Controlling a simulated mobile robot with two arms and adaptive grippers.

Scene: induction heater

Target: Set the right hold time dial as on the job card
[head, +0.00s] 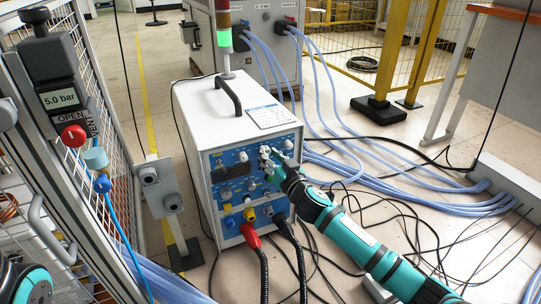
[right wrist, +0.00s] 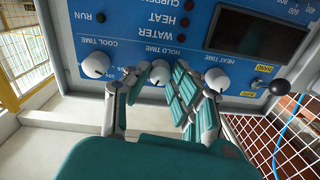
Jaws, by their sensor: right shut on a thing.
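The induction heater (head: 205,115) is a white box with a blue front panel. In the right wrist view the panel appears upside down. The white hold time dial (right wrist: 160,70) is the middle one of three, between the cool time dial (right wrist: 96,65) and the heat time dial (right wrist: 217,79). My right gripper (head: 269,160) is at the panel's upper right and hides part of it. In the right wrist view its fingers (right wrist: 162,84) are shut on the hold time dial, one on each side. The dial's pointer and scale are not readable. A white printed sheet (head: 273,115) lies on the heater's top; its text is too small to read.
A black handle (head: 228,97) and a signal tower lit green (head: 224,38) stand on the heater. A toggle lever (right wrist: 278,87) sits near the heat time dial. A mesh guard with a pressure gauge (head: 60,98) stands left.

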